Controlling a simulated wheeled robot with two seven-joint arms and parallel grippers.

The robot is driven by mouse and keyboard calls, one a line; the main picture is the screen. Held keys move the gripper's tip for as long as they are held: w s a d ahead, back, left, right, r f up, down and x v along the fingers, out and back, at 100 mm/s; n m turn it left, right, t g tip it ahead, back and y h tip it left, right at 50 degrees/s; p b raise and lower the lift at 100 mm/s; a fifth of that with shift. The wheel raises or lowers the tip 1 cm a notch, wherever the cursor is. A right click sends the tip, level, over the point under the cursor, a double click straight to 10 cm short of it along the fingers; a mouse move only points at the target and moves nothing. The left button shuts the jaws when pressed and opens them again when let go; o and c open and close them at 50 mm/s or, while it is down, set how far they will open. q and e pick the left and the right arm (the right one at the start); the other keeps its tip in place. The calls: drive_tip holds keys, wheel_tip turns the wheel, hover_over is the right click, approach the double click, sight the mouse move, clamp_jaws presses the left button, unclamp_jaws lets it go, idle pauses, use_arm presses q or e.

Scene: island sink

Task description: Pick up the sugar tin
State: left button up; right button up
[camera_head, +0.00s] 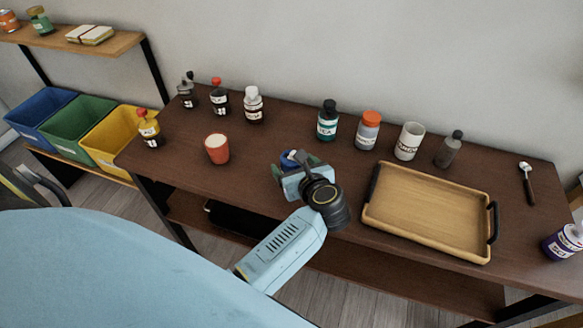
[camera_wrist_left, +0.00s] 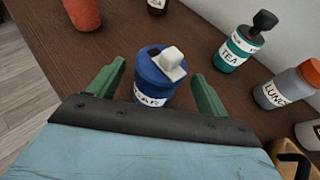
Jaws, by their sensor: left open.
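The sugar tin (camera_wrist_left: 153,82) is a blue tin with a white label and a pale knob on top, upright on the brown table. Its label shows only in part in the left wrist view. In the head view the tin (camera_head: 287,158) is mostly hidden by my left gripper (camera_head: 299,168). In the left wrist view my left gripper (camera_wrist_left: 158,85) is open, with one green finger on each side of the tin. I cannot tell whether the fingers touch it. My right gripper does not show.
A red cup (camera_head: 217,149) stands left of the tin. A green tea bottle (camera_head: 327,121) and an orange-lidded jar (camera_head: 367,130) stand behind it to the right. A wooden tray (camera_head: 425,212) lies to the right. Several dark bottles stand at the back left.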

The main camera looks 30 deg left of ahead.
use_arm(q)
drive_tip(key=x, duration=0.4)
drive_tip(key=shift+r, duration=0.1)
drive_tip(key=c, duration=1.1)
